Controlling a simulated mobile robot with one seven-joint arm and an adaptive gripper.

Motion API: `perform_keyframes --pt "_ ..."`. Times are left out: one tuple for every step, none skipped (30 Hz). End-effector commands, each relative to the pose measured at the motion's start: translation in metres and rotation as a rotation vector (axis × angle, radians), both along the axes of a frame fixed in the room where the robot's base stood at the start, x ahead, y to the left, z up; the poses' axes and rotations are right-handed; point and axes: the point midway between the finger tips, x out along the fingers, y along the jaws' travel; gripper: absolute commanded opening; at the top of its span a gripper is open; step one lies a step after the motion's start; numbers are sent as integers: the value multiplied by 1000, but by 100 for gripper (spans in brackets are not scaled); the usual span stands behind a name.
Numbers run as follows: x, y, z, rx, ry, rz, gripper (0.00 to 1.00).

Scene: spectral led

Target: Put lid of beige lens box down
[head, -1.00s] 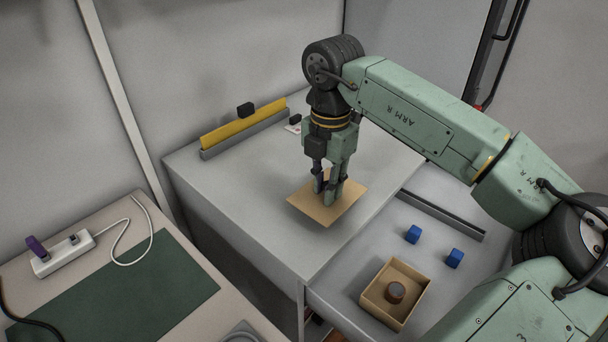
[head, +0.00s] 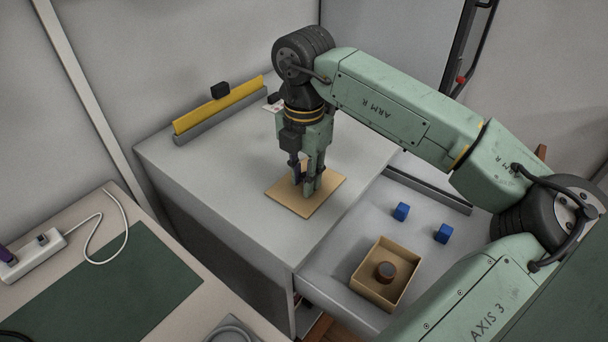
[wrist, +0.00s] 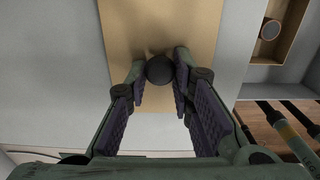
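The beige lid (head: 284,196) is a flat square board, level on the grey cabinet top or just above it; I see no clear gap. In the wrist view the lid (wrist: 195,22) carries a round black knob (wrist: 159,69). My gripper (head: 309,190) points straight down over the lid. Its two purple-padded fingers (wrist: 160,70) are closed on both sides of the knob. The open beige lens box (head: 358,281) stands in the drawer at lower right, with a round brown-rimmed lens inside. It also shows in the wrist view (wrist: 283,45).
Two blue cubes (head: 401,211) (head: 443,233) lie in the open drawer (head: 330,262). A yellow strip in a grey holder (head: 220,108) stands at the cabinet's back left. The cabinet top (head: 215,170) is clear left of the lid. A desk with a green mat (head: 105,285) is at left.

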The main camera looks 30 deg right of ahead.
Motion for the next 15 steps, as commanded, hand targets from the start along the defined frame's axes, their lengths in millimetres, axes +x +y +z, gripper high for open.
perform_keyframes --pt "0 0 0 1 1 0 28" --pt "0 0 0 1 1 0 30" --pt "0 0 0 1 1 0 33" --pt "0 0 0 1 1 0 35" --pt "0 0 0 1 1 0 37" --pt "0 0 0 1 1 0 40" --pt "0 0 0 1 1 0 40" --pt "0 0 0 1 1 0 40" --pt "0 0 0 1 1 0 40" --pt "0 0 0 1 1 0 40" --pt "0 0 0 1 1 0 40" --pt "0 0 0 1 1 0 40" --pt "0 0 0 1 1 0 40" --pt "0 0 0 1 1 0 40" --pt "0 0 1 1 1 0 40"
